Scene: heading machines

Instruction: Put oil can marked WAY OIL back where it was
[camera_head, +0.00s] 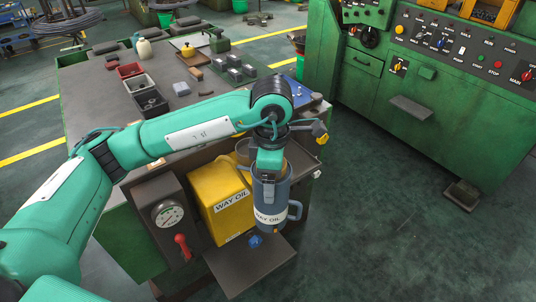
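A blue-grey oil can (271,216) with a white WAY OIL label and a side handle is at the lower middle, upright. My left arm comes in from the left, and my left gripper (269,178) points down at the top of this can and appears closed on it; its fingertips are partly hidden. A yellow container (222,199), also marked WAY OIL, stands just left of the can. A dark flat shelf (247,271) with a small blue piece (256,241) is below the can. I cannot tell whether the can touches the shelf. My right gripper is not in view.
A gauge box (169,219) with a red lever (183,246) stands left of the yellow container. Behind is a bench (95,105) with bins, a yellow-topped can and metal blocks. A green machine (430,110) with a control panel stands at right, beyond open floor.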

